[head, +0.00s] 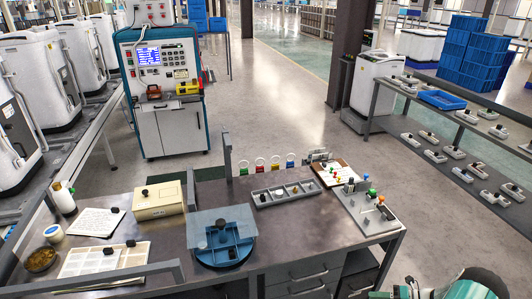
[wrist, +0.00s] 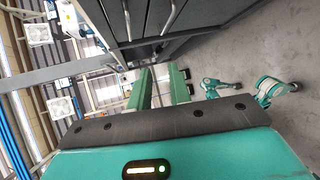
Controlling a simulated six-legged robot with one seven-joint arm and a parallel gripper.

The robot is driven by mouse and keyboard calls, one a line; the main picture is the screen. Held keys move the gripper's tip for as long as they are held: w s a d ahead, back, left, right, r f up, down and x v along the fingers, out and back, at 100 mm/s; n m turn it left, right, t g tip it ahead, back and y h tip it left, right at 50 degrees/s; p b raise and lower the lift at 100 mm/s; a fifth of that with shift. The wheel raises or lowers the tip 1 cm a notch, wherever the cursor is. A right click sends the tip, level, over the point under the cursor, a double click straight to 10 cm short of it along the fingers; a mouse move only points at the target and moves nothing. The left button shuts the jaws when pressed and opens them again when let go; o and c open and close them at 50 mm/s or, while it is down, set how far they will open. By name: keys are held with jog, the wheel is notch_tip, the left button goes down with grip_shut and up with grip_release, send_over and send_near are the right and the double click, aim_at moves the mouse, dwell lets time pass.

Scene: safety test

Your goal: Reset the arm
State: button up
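My gripper (wrist: 161,88) shows in the wrist view as two green fingers with a visible gap between them. It looks open, and I see nothing held in the gap. The wrist view is tilted, with a dark cabinet or bench side above the fingers and grey floor to the right. Teal parts of my own body show at the lower right of the head view and the right of the wrist view. The gripper itself cannot be made out in the head view.
A dark workbench (head: 310,225) carries a blue round tray (head: 221,246), a beige box (head: 158,200), a grey compartment tray (head: 284,193) and a grey board (head: 371,208). A teal-framed machine (head: 163,90) stands behind. Blue crates (head: 468,55) and a shelf lie right. Floor between is clear.

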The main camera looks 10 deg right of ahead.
jog(key=w+a+r+n+g+h, duration=0.2)
jog(key=a+r+n, duration=0.45)
jog(key=r, duration=0.45)
jog(key=w+a+r+n+g+h, duration=0.25)
jog(key=a+r+n, duration=0.35)
jog(key=r, duration=0.4)
jog(key=w+a+r+n+g+h, duration=0.2)
jog(key=w+a+r+n+g, duration=0.15)
jog(key=r+n, duration=0.55)
jog(key=s+a+r+n+t+h, duration=0.5)
jog(key=s+a+r+n+t, duration=0.1)
jog(key=s+a+r+n, duration=1.2)
jog(key=shift+s+a+r+n+h, duration=0.35)
jog(key=shift+s+a+n, duration=0.25)
jog(key=shift+a, duration=0.45)
